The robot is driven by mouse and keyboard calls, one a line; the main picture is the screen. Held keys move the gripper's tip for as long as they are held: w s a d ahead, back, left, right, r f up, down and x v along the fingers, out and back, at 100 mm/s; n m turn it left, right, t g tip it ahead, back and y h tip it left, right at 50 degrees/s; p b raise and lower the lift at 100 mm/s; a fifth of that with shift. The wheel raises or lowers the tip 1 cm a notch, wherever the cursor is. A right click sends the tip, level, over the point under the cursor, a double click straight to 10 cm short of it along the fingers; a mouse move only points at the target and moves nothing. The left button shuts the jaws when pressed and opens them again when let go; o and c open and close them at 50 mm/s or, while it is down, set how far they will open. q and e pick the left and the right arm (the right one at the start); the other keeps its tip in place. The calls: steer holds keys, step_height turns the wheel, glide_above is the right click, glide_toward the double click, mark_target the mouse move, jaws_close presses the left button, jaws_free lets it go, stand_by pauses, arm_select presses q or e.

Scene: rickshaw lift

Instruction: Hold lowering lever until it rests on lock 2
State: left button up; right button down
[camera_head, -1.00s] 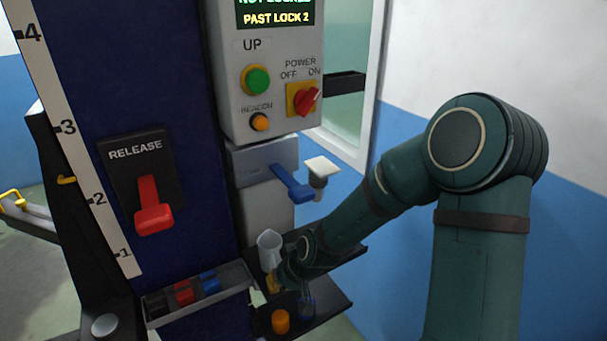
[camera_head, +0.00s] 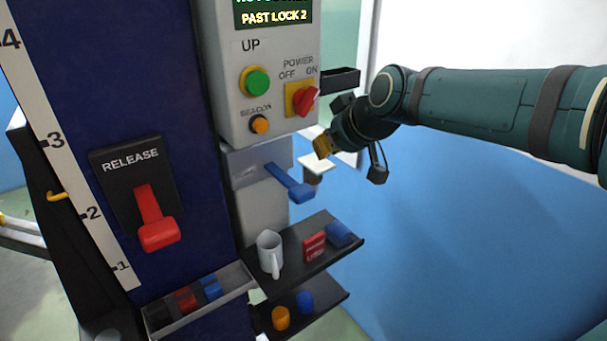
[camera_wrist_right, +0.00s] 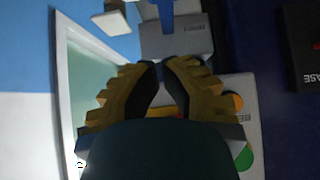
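The blue lever (camera_head: 290,184), likely the lowering lever, sticks out from a grey block (camera_head: 252,168) below the control box; the block's label is unreadable. The lever's end also shows at the top of the right wrist view (camera_wrist_right: 166,14). The display (camera_head: 275,15) reads "PAST LOCK 2"; its upper line is cut off. My right gripper (camera_head: 322,147) is above and right of the lever, apart from it. In the right wrist view its yellow fingers (camera_wrist_right: 161,66) converge with their tips nearly touching and nothing visible between them. My left gripper is out of view.
A red release lever (camera_head: 156,225) is on the blue column. A white-topped fitting (camera_head: 316,164) sits beside the blue lever. The power switch (camera_head: 304,99) is near my gripper.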

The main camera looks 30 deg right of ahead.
steer(key=shift+f, duration=0.1)
steer(key=b, duration=0.2)
glide_above(306, 187)
steer(key=f, duration=0.6)
steer(key=shift+s+f, duration=0.2)
steer(key=shift+f, duration=0.2)
steer(key=shift+w+f, duration=0.25)
steer(key=shift+f, duration=1)
steer(key=shift+f+b, duration=0.3)
steer(key=shift+f, duration=0.6)
